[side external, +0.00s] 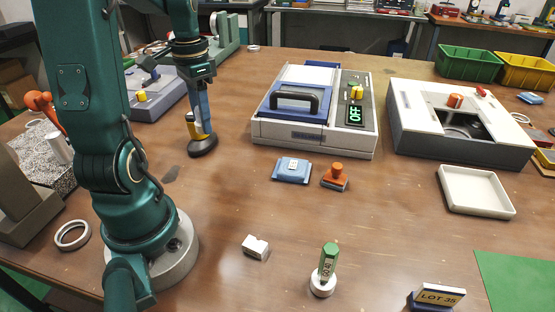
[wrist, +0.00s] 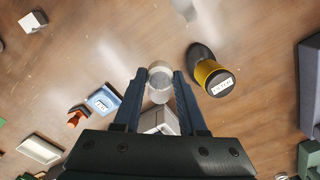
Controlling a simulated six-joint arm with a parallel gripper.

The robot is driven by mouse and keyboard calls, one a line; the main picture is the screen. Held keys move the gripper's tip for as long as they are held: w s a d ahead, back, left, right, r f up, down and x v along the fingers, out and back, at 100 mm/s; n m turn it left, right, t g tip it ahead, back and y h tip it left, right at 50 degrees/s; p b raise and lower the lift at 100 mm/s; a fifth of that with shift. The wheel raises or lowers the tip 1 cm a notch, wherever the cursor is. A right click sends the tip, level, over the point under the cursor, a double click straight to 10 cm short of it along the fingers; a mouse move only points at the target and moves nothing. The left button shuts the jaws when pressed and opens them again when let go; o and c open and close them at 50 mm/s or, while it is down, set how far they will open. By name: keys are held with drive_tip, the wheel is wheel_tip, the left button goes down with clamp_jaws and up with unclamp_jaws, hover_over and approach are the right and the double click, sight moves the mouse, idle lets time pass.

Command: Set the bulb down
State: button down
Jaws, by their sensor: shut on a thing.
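The bulb (wrist: 160,82) looks like a clear, rounded glass piece in the wrist view. My gripper (wrist: 160,76) is shut on it, with one blue finger on each side. In the side view my gripper (side external: 204,127) points down at the left of the table, close to a yellow and black object (side external: 194,128). I cannot make out the bulb there, nor tell its height above the table. In the wrist view the yellow and black object (wrist: 214,80) stands just right of the right finger, with a small gap.
A white and blue machine (side external: 315,140) stands right of my gripper. A blue packet (side external: 292,170) and an orange-handled stamp (side external: 336,177) lie in front of it. A white tray (side external: 508,209) is farther right. The table between my gripper and the small white block (side external: 256,246) is clear.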

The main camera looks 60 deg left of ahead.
drive_tip(key=shift+s+a+r, duration=0.3)
drive_tip(key=shift+s, duration=0.15)
drive_tip(key=shift+w+a+r+m, duration=0.15)
drive_tip(key=shift+r+m, duration=0.15)
drive_tip(key=shift+m, duration=0.8)
drive_tip(key=w+d+m, duration=0.6)
drive_tip(key=w+m, duration=0.2)
drive_tip(key=m, duration=0.9)
hover_over(340, 229)
wheel_tip(340, 229, down, 7)
drive_tip(key=shift+a+f, duration=0.1)
drive_tip(key=shift+f, duration=2.05)
